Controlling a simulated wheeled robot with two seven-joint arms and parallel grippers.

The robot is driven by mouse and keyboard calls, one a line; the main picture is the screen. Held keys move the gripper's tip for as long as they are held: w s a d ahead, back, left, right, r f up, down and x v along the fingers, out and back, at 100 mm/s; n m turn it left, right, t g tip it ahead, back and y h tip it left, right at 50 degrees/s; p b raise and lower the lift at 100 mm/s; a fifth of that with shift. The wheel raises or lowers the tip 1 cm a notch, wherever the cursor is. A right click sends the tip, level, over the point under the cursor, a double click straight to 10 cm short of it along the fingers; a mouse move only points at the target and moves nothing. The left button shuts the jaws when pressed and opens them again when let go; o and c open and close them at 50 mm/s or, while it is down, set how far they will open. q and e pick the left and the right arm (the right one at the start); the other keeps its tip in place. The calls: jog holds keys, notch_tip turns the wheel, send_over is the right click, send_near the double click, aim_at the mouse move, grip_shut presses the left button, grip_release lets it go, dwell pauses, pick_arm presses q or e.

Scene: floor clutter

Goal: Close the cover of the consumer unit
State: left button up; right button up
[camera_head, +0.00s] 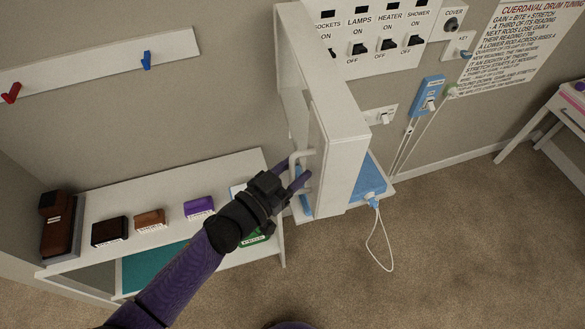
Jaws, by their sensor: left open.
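The consumer unit (400,62) is a white panel on the wall with a row of black switches labelled SOCKETS, LAMPS, HEATER and SHOWER. Its white cover (335,85) stands swung open to the left, jutting out from the wall towards me. A pale bar handle (297,160) sits on the cover's outer left face. My right gripper is not in view.
A white shelf unit (262,165) with several small boxes stands at the left below the cover. A small shelf with a blue block (370,180) and a white cord lies just behind the cover's lower end. Blue and white devices (428,95) hang on the wall at right. Carpet is clear at the lower right.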

pick_arm(q)
grip_shut()
dwell(1.4)
